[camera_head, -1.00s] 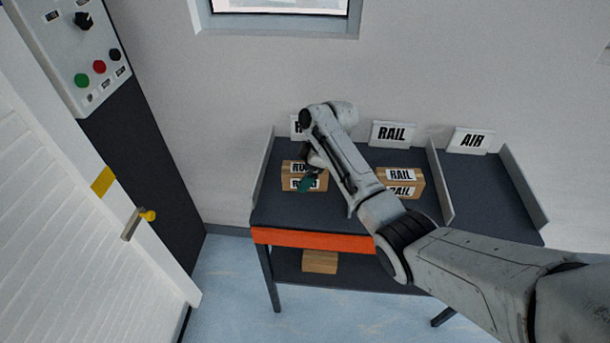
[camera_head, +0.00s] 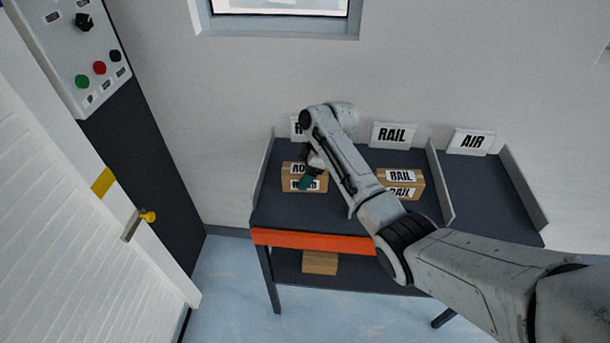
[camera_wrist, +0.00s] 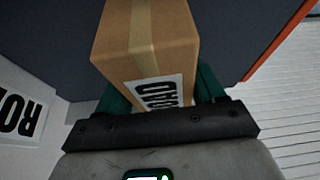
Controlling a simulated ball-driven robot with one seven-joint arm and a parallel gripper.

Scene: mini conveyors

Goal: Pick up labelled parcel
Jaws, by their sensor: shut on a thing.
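A brown cardboard parcel (camera_head: 291,173) with white labels reading ROAD stands on the left part of the dark table, under a sign partly hidden by my arm. In the wrist view the parcel (camera_wrist: 140,40) sits between the green fingers of my gripper (camera_wrist: 165,92), its ROAD label facing the palm. My gripper (camera_head: 308,182) is shut on this parcel. In the head view the parcel still appears to rest on the table; I cannot tell if it is lifted.
Another parcel (camera_head: 403,184) labelled RAIL stands in the middle lane, below the RAIL sign (camera_head: 392,134). The AIR lane (camera_head: 485,190) at right is empty, behind a low divider (camera_head: 440,185). A plain box (camera_head: 320,262) lies on the lower shelf. A white door (camera_head: 70,200) stands at left.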

